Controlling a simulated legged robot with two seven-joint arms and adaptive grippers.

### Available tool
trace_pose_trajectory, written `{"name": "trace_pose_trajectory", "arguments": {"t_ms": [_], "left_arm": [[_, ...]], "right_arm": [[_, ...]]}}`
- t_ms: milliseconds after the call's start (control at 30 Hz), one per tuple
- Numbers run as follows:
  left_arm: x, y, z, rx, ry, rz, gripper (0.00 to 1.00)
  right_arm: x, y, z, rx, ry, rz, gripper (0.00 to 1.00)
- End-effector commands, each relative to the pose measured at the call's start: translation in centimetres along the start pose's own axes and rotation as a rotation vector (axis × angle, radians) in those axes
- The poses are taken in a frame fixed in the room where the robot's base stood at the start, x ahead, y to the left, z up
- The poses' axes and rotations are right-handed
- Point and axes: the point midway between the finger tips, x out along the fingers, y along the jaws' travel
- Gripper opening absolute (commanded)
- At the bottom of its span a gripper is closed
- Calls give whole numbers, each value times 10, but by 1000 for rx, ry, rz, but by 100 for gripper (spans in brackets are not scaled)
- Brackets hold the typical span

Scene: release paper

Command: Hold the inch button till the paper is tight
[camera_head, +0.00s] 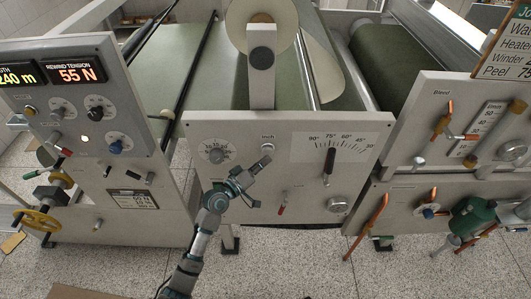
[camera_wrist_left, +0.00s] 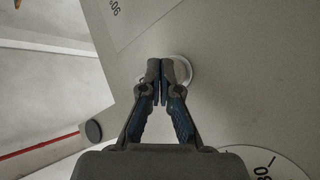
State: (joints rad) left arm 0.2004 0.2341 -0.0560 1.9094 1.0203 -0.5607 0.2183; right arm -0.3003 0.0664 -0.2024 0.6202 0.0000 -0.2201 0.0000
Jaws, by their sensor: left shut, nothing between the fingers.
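The inch button (camera_head: 268,147) is a small round pale button under its label on the middle grey panel (camera_head: 250,190). My left gripper (camera_head: 264,162) is shut and empty, with its fingertips at the button. In the left wrist view, the shut fingertips (camera_wrist_left: 161,68) cover part of the pale round button (camera_wrist_left: 184,70). I cannot tell whether they touch or press it. A cream paper roll (camera_head: 284,22) sits above the panel, and pale paper (camera_head: 318,60) runs down at its right. My right gripper is not in view.
The middle panel also has a round dial (camera_head: 216,155), a lever on an angle scale (camera_head: 329,162) and a red-tipped toggle (camera_head: 282,208). The left panel's display (camera_head: 76,75) reads 55 N. Pipes and a green pump (camera_head: 474,215) stand at right. Speckled floor lies below.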

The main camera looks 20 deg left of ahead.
Motion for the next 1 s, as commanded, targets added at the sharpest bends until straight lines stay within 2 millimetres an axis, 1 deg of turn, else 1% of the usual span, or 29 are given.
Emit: {"name": "trace_pose_trajectory", "arguments": {"t_ms": [133, 400, 567, 767, 1000], "left_arm": [[1, 2, 1, 1, -1, 0, 0], [0, 0, 0, -1, 0, 1, 0], [-1, -1, -1, -2, 1, 1, 0], [1, -2, -2, 0, 0, 1, 0], [4, -5, -7, 0, 0, 1, 0]], "right_arm": [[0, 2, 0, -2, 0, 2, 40], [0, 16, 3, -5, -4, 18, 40], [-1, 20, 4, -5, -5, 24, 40], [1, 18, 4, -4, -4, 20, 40], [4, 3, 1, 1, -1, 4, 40]]}}
